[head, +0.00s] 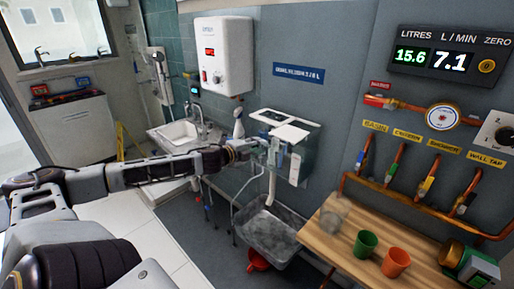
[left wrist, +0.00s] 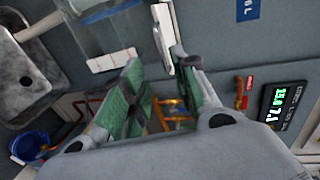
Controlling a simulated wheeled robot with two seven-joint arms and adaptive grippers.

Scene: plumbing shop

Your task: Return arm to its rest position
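My left arm reaches in from the left of the head view. Its gripper (head: 273,152) is in front of the demonstration cistern (head: 305,140) on the grey wall. In the left wrist view the two green-padded fingers (left wrist: 163,98) stand apart with nothing between them, so the gripper is open. Part of the clear cistern (left wrist: 105,35) and a white upright piece (left wrist: 163,38) show just beyond the fingers. From these views I cannot tell whether a finger touches the cistern. My right gripper is in neither view.
A grey basin (head: 270,232) sits below the cistern. A wooden bench (head: 322,245) at right holds a clear cup, a green cup (head: 365,244) and an orange cup (head: 396,262). Copper pipes with several valves (head: 427,181) line the wall.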

